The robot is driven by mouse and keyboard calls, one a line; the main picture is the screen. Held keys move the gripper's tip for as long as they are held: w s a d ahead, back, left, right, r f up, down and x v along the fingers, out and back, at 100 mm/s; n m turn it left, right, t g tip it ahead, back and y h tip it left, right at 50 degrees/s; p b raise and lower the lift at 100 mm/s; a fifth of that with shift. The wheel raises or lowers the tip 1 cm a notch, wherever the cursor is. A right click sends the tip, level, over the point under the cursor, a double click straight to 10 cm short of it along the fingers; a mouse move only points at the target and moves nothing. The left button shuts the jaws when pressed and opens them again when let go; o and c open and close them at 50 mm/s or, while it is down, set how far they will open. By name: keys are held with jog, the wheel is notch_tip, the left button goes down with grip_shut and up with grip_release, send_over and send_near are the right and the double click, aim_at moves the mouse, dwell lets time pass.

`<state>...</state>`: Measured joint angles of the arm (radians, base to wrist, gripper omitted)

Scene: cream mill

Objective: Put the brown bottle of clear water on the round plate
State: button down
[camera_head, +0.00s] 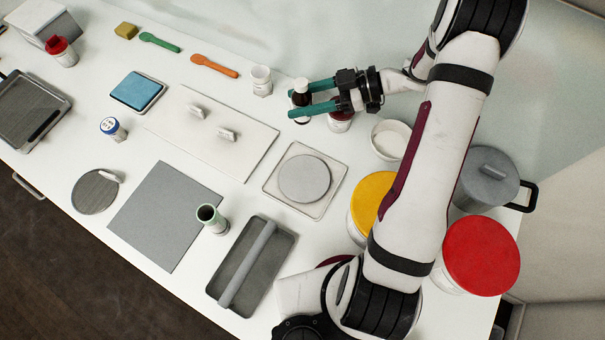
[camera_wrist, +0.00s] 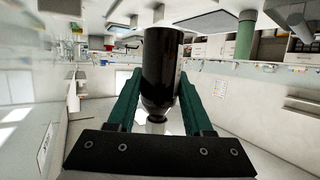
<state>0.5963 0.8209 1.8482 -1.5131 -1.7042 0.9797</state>
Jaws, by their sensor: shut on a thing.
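My gripper (camera_head: 297,101) has green fingers shut on a brown bottle (camera_head: 302,98) with a white cap, at the back middle of the table. The bottle looks upright in the head view; whether its base touches the table is hard to tell. In the wrist view the dark bottle (camera_wrist: 162,70) stands between the two green fingers. Its contents cannot be seen. A grey round plate (camera_head: 304,178) sits on a pale square base in front of the gripper, with nothing on it.
A red-topped jar (camera_head: 341,121) stands right beside the fingers, partly hidden. A white cup (camera_head: 261,80) is to the left, a white bowl (camera_head: 391,138) to the right. A white board (camera_head: 205,140), a grey tray (camera_head: 251,265) and a green-rimmed tube (camera_head: 212,218) surround the plate.

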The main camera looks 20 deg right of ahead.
jog(key=s+d+r, duration=0.2)
jog(key=s+d, duration=0.4)
jog(key=s, duration=0.7)
send_over(293, 172)
jog(key=shift+n+g, duration=0.3)
jog(key=shift+n, duration=0.1)
notch_tip(293, 172, down, 11)
jog(key=shift+r, duration=0.15)
jog(key=shift+c, duration=1.5)
grip_release()
